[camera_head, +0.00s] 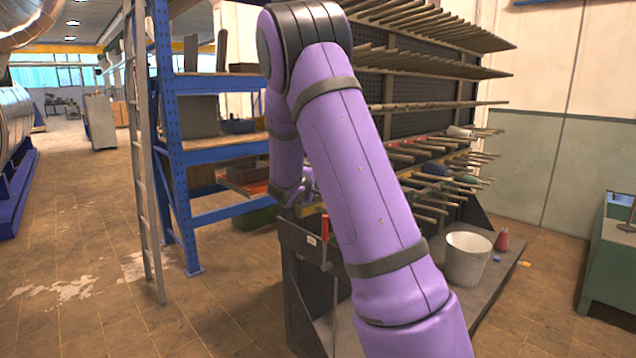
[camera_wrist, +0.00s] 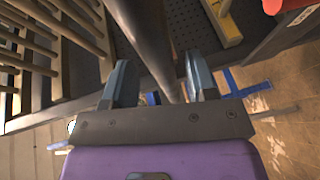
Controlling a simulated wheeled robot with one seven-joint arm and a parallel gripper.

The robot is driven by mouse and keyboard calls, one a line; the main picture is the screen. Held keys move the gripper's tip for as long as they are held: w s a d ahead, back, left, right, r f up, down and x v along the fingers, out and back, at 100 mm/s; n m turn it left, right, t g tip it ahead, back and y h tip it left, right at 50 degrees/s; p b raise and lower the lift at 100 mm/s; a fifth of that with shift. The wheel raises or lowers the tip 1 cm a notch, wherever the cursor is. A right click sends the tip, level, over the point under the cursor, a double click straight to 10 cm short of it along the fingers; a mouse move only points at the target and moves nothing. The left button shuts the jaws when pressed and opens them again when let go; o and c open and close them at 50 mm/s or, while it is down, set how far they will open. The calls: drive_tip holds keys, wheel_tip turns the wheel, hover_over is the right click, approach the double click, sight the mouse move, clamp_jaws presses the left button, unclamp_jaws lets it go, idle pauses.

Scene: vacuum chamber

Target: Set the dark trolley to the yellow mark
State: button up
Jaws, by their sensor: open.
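The dark trolley (camera_head: 372,95) stands in the middle right of the head view, with a perforated back panel, rows of rods and a low base shelf. My gripper (camera_wrist: 160,84) shows in the wrist view with its two blue-grey fingers apart. A dark round bar (camera_wrist: 150,40), apparently part of the trolley, runs between the fingers. I cannot tell whether either finger touches it. In the head view my purple arm covers part of the trolley, and the fingertips cannot be made out. I see no yellow mark on the visible floor.
A blue shelf rack (camera_head: 172,130) and a ladder (camera_head: 140,150) stand left of the trolley. A white bucket (camera_head: 467,258) and a red bottle (camera_head: 502,240) sit on the trolley's base. A green cabinet (camera_head: 608,265) is at the right. The tiled floor at the left is open.

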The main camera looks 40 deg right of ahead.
drive_tip(key=v, duration=0.8)
idle(0.4)
drive_tip(key=s+a+r+m+g+y, duration=0.2)
drive_tip(key=s+a+r+m+g, duration=0.15)
drive_tip(key=s, duration=0.55)
drive_tip(key=s+a+r+t+y, duration=0.2)
drive_tip(key=s+a+r+y, duration=0.2)
drive_tip(key=s+a+y, duration=0.8)
drive_tip(key=s+a, duration=1)
drive_tip(key=s, duration=0.2)
drive_tip(key=shift+s+a+t+y, duration=0.2)
drive_tip(key=shift+s+t+y, duration=0.1)
drive_tip(key=shift+t+y, duration=0.1)
drive_tip(key=shift+r, duration=0.1)
